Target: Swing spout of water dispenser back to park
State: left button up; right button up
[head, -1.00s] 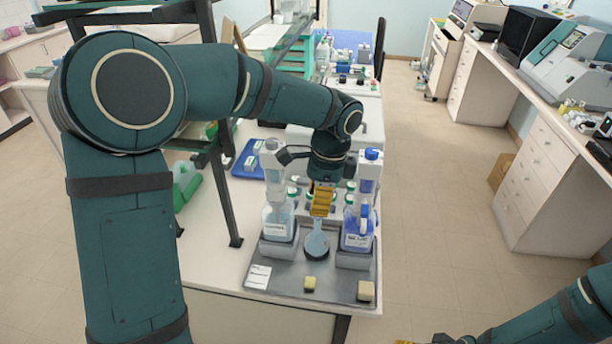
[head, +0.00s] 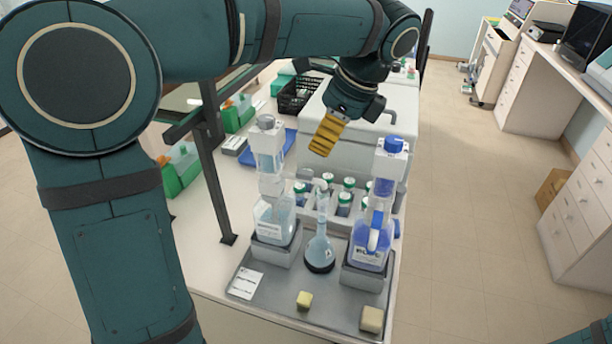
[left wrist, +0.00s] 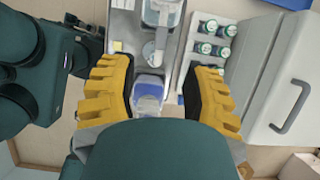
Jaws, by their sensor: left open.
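Two bottle-top dispensers stand on the grey tray (head: 330,300). The left dispenser (head: 272,195) has pale liquid and a grey cap; the right dispenser (head: 375,215) has blue liquid and a blue cap. Their labels are too small to read. A round flask (head: 320,248) stands between them; a pale spout appears to reach over its neck, but I cannot trace it clearly. My left gripper (head: 328,134) is open and empty, above and behind the dispensers. My right gripper is out of view.
Green-capped bottles (head: 346,190) stand in a rack behind the flask. A white box-shaped unit (head: 350,120) with a handle is behind them. Two small yellowish blocks (head: 304,299) (head: 371,319) lie on the tray. A dark frame post (head: 215,160) rises at left.

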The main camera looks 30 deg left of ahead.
aim_at(305, 173)
pick_arm(q)
jog(key=b+x, duration=0.2)
jog(key=x, duration=0.8)
jog(key=shift+w+f, duration=0.1)
jog(key=shift+f, duration=0.2)
grip_shut()
